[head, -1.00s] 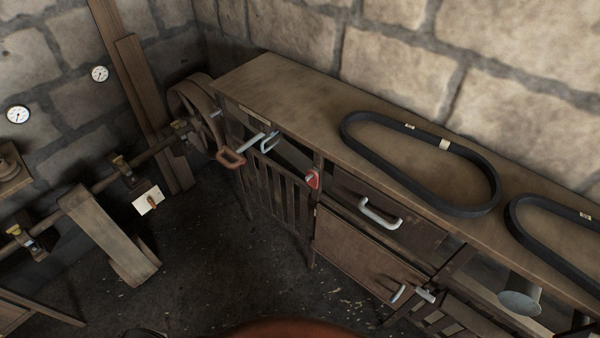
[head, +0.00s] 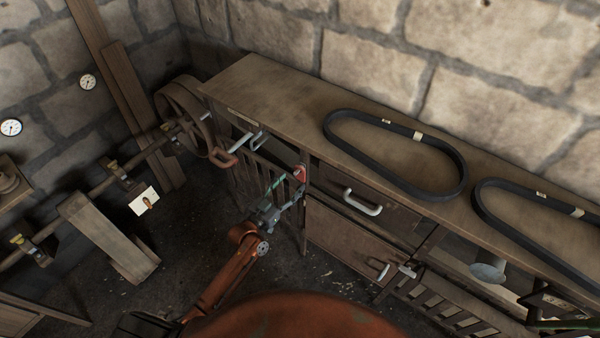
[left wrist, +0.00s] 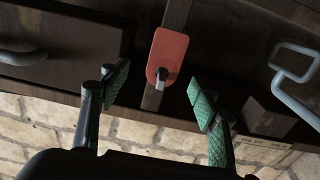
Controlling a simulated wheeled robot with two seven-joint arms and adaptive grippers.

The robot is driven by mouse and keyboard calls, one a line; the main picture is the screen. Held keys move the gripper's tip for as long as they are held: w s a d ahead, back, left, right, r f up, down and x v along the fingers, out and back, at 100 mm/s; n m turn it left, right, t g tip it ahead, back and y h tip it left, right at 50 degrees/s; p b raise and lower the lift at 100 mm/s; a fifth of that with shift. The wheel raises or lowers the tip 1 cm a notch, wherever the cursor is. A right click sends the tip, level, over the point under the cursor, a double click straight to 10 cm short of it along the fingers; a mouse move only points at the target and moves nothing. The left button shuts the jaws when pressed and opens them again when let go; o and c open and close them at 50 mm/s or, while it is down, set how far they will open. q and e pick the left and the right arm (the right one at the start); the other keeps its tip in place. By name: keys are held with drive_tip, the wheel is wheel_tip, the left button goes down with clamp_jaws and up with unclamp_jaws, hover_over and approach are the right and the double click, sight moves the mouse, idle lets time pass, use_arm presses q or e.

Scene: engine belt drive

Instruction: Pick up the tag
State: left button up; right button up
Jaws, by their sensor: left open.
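A small red tag (head: 300,173) hangs at the front of the workbench, on the post beside the drawer. In the left wrist view the red tag (left wrist: 167,48) has rounded corners and a short grey peg at its lower end in the picture. My left gripper (head: 287,187) is just in front of and below the tag. Its green-padded fingers (left wrist: 160,92) are open, one on each side of the tag in the wrist view, and do not appear to touch it.
The workbench (head: 262,85) carries two black belts, one of them near the middle (head: 395,180). A light drawer handle (head: 362,203) and a brown-ended lever (head: 224,157) stick out near the tag. A white card (head: 143,201) hangs by the shaft at left.

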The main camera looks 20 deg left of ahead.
sight(300, 171)
use_arm(q)
drive_tip(key=x, duration=0.7)
drive_tip(key=shift+w+a, duration=0.15)
drive_tip(key=shift+a, duration=0.1)
drive_tip(key=shift+c, duration=0.2)
drive_tip(key=c, duration=1)
drive_tip(key=shift+c, duration=0.2)
